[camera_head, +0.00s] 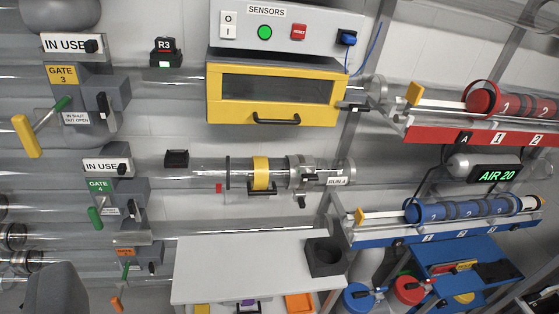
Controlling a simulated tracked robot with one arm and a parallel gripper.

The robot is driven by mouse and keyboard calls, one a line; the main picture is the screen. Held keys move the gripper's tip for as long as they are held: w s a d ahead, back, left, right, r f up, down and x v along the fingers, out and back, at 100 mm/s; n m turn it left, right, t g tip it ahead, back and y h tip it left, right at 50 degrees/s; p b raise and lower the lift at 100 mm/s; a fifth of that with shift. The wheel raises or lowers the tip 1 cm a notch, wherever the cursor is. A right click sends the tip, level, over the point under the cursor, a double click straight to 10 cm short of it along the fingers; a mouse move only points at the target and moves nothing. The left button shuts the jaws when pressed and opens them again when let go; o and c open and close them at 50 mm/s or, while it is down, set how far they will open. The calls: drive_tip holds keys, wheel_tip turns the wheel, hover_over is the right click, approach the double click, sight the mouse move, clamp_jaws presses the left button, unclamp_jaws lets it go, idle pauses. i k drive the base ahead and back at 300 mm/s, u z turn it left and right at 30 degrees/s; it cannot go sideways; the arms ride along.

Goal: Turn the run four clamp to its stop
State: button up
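The run four clamp (300,172) is a grey ring around the clear tube, near the middle of the view, beside the label RUN 4 (338,181). A small black handle (302,201) hangs below it. A yellow band (261,173) and a black ring are on the same tube to its left. Two rounded grey shapes at the top left and bottom left look like the fingers of my gripper (58,150). They are wide apart with nothing held between them, well left of the clamp.
A yellow-framed box (272,92) is above the tube, under the SENSORS panel (285,30). A white shelf (240,262) with a dark square block (325,257) stands below. Gate levers are at left. Red (480,133) and blue (440,236) racks hold tubes at right.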

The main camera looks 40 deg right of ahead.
sight(309, 176)
drive_tip(key=z, duration=0.3)
drive_tip(key=i, duration=1.15)
drive_tip(key=z, duration=0.6)
